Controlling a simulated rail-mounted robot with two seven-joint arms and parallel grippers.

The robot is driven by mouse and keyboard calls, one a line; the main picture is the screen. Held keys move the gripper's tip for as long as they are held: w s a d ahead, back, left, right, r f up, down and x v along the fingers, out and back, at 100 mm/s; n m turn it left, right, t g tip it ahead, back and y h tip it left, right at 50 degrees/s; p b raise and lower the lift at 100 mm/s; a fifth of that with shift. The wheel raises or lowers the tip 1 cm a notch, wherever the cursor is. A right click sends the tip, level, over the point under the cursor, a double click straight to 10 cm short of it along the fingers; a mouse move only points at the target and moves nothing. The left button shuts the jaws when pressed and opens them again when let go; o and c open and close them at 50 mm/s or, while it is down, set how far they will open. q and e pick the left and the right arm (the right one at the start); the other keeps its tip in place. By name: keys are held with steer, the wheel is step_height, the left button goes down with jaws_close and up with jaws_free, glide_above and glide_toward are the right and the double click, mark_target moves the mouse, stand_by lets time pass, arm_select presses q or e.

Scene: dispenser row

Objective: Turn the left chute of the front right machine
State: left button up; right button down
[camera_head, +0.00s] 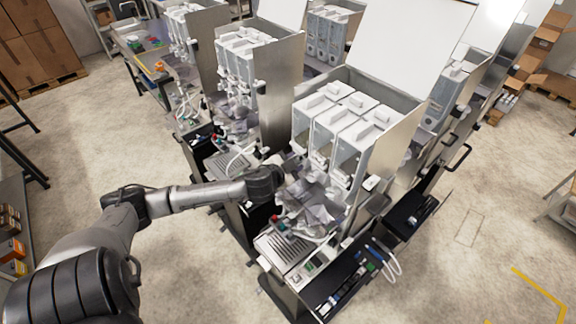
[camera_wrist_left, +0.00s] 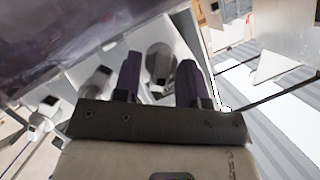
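The front right machine (camera_head: 330,120) is a steel dispenser with a row of white-lidded clear containers and grey chutes (camera_head: 316,208) below them. My left arm reaches in from the left, and its gripper (camera_head: 291,166) is at the left side of this machine, just under the leftmost container. In the left wrist view my left gripper (camera_wrist_left: 160,72) has two dark purple fingers spread apart. A round pale part with a grey knob (camera_wrist_left: 158,62) shows between and beyond the fingers; I cannot tell whether they touch it. The left chute is partly hidden by the gripper. My right gripper is not in view.
A drip tray (camera_head: 284,246) and a red button (camera_head: 275,218) sit low at the machine's front. A second dispenser (camera_head: 240,75) stands close behind on the left. A raised white panel (camera_head: 400,45) rises behind the containers. The floor (camera_head: 180,240) in front is clear.

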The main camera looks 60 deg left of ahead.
arm_select(q)
steer(key=b+v, duration=0.2)
steer(key=v, duration=1.1)
steer(key=shift+s+r+b, duration=0.15)
steer(key=shift+s+b, duration=0.2)
steer(key=shift+b, duration=0.05)
steer(key=shift+d, duration=0.1)
